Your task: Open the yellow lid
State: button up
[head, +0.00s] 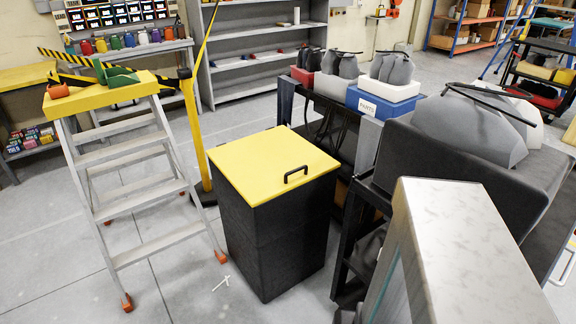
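The yellow lid (262,160) lies flat and closed on top of a black box (275,238) in the middle of the head view. A black bar handle (296,174) stands on the lid near its right front edge. No gap shows between the lid and the box. The inside of the box is hidden. My gripper is not in view, so its place relative to the lid does not show.
A stepladder (140,190) with a yellow top stands left of the box. A yellow post (194,125) rises behind it. A dark cart (345,235) stands close on the right, near a pale grey upright block (455,250).

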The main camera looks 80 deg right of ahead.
aim_at(262, 167)
jog(key=u, duration=1.2)
jog(key=k, duration=0.15)
jog(key=z, duration=2.9)
jog(key=k, duration=0.15)
jog(key=z, duration=0.8)
jog(key=i, duration=0.5)
jog(key=z, duration=0.15)
